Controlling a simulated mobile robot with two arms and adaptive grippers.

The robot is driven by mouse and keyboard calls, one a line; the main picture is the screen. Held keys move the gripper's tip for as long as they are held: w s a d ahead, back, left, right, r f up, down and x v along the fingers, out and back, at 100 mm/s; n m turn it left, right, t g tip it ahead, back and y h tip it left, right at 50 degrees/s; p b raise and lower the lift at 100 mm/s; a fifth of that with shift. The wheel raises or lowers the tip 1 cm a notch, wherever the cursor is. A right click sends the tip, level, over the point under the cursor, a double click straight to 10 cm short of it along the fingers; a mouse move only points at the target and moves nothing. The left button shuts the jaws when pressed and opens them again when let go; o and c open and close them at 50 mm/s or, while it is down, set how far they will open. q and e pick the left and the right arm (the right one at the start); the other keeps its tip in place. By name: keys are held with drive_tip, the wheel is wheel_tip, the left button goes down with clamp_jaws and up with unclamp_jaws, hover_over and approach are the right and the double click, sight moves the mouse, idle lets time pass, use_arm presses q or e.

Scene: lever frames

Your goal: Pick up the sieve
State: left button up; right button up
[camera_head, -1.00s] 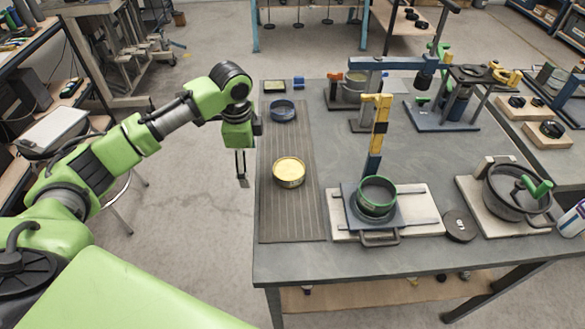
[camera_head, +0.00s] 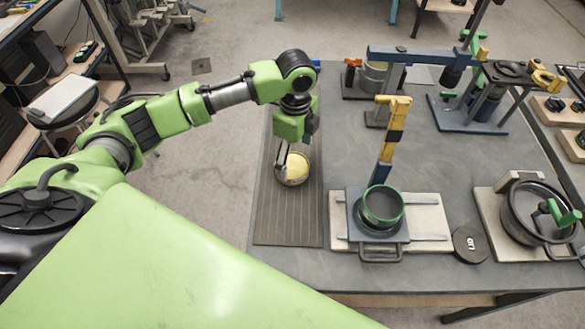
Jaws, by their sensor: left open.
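A round metal dish with a yellow top (camera_head: 297,169), which may be the sieve, rests on the grey ribbed mat (camera_head: 275,222) at the table's left side. My left gripper (camera_head: 281,163) points down at its left edge with the jaws open. The fingers cover part of its rim, and I cannot tell whether they touch it. A green-rimmed round pan (camera_head: 382,207), also sieve-like, sits on the plate of the near lever frame with the yellow-and-blue lever (camera_head: 390,140). My right gripper is not in view.
A black pan with a green handle (camera_head: 535,214) stands on a board at the right. A dark round disc (camera_head: 470,244) lies between the two boards. Other lever frames (camera_head: 470,110) stand at the back.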

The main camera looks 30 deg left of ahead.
sight(292, 171)
use_arm(q)
drive_tip(key=shift+a+f+p, duration=0.15)
drive_tip(key=shift+f+p, duration=0.15)
drive_tip(key=shift+f, duration=0.25)
drive_tip(key=shift+a+f+p, duration=0.15)
drive_tip(key=shift+f+p, duration=0.15)
drive_tip(key=shift+f, duration=0.25)
drive_tip(key=f, duration=0.3)
drive_tip(key=shift+w+a+f+p, duration=0.1)
drive_tip(key=shift+a+f+p, duration=0.1)
drive_tip(key=shift+p, duration=0.2)
drive_tip(key=shift+f, duration=0.1)
drive_tip(key=c, duration=1.2)
drive_tip(key=shift+c, duration=0.5)
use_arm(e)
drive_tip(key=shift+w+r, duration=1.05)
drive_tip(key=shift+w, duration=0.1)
